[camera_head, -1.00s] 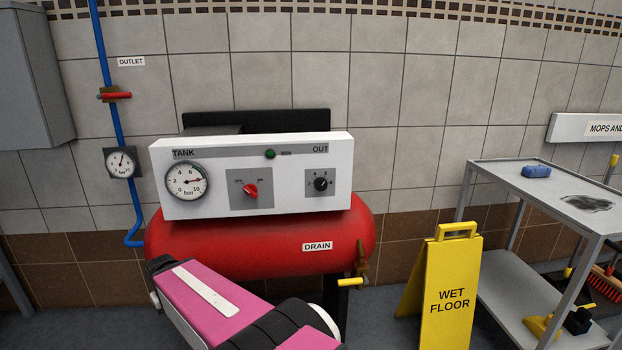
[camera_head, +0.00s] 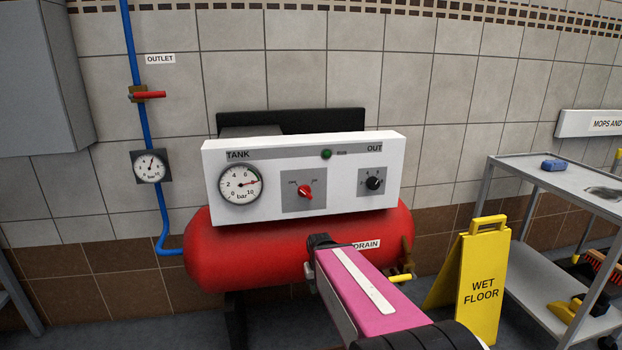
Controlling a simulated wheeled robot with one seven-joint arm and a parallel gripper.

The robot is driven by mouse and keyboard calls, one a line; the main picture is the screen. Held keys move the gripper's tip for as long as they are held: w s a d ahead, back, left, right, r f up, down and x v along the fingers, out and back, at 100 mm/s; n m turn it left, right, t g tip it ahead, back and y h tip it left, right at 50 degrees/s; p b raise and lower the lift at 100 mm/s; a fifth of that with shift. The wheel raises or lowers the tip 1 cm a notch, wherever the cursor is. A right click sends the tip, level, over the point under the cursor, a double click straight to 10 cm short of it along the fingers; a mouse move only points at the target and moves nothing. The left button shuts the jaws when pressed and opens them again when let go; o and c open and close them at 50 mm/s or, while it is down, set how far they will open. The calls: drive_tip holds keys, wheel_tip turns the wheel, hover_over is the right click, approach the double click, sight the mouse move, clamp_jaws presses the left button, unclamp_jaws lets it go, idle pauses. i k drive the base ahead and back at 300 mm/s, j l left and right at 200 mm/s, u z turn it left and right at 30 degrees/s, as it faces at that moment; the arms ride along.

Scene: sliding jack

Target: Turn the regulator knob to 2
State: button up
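The black regulator knob (camera_head: 374,183) sits on a grey plate at the right of the white compressor panel (camera_head: 240,212), under the word OUT. Small marks surround it, but they and its pointer are too small to read. A red switch knob (camera_head: 305,191) on another grey plate is left of it. The TANK gauge (camera_head: 240,184) is at the panel's left, its needle pointing right. My pink arm rises from the bottom, its dark far end in front of the red tank, below the panel. My gripper's fingers do not show.
The red tank (camera_head: 235,250) lies under the panel, with a yellow-handled drain valve (camera_head: 401,278) at its right. A yellow wet-floor sign (camera_head: 480,285) and a grey trolley (camera_head: 540,172) stand to the right. A blue pipe (camera_head: 147,110) with a gauge (camera_head: 151,166) runs down the left wall.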

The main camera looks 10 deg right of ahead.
sight(373, 184)
drive_tip(key=k+j, duration=0.15)
drive_tip(key=j, duration=0.2)
drive_tip(key=k+j, duration=0.1)
drive_tip(key=j, duration=0.3)
drive_tip(key=k+j+z, duration=0.1)
drive_tip(key=j, duration=0.25)
drive_tip(key=k+j, duration=0.15)
drive_tip(key=j, duration=0.2)
